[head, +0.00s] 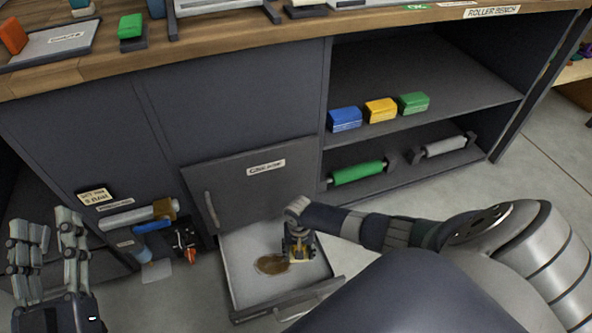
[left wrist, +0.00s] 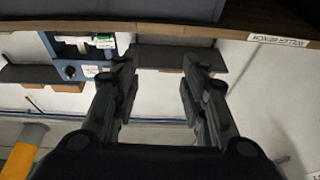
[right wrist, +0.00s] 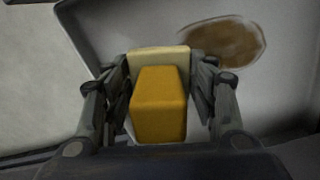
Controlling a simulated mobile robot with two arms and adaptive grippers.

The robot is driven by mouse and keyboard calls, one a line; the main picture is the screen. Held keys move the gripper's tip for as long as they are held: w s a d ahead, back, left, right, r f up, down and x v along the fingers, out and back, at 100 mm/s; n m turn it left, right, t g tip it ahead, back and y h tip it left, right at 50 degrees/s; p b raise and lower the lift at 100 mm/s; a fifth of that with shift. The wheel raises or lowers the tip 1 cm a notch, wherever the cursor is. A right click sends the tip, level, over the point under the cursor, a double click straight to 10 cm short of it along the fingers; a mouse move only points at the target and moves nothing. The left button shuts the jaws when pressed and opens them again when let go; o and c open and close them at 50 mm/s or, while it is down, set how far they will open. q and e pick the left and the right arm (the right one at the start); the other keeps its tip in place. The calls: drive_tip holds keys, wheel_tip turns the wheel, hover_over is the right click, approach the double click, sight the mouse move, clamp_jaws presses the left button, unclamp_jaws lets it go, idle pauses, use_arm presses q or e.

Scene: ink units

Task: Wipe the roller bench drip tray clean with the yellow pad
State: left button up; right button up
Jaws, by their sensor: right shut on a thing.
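The drip tray (head: 245,247) is a pale pull-out drawer low in the bench, standing open. A brown stain (head: 271,265) lies on its floor, and it also shows in the right wrist view (right wrist: 232,42). My right gripper (head: 298,248) is over the tray, beside the stain. It is shut on the yellow pad (right wrist: 158,105), which has a paler underside layer. I cannot tell whether the pad touches the tray floor. My left gripper (head: 48,250) is open and empty at the lower left; its spread fingers show in the left wrist view (left wrist: 160,85).
A grey labelled panel (head: 245,180) stands behind the tray. Blue, yellow and green blocks (head: 380,110) sit on the right shelf, with rollers (head: 358,172) below. Tools and a rolled item (head: 138,216) hang left of the tray. Floor right of the bench is clear.

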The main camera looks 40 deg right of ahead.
drive_tip(key=shift+r+p, duration=0.4)
drive_tip(key=shift+r, duration=0.05)
drive_tip(key=shift+r+p, duration=0.35)
drive_tip(key=shift+p, duration=0.05)
drive_tip(key=shift+r+p, duration=0.35)
drive_tip(key=shift+p, duration=0.05)
use_arm(q)
drive_tip(key=s+a+f+g+y, duration=0.1)
drive_tip(key=a+f+g+y, duration=0.1)
drive_tip(key=f+g, duration=0.6)
drive_tip(key=shift+s+a+f+g+y+p, duration=0.35)
drive_tip(key=shift+a+f, duration=0.25)
drive_tip(key=shift+f, duration=2.75)
use_arm(e)
drive_tip(key=shift+r, duration=0.3)
drive_tip(key=shift+w+r, duration=0.1)
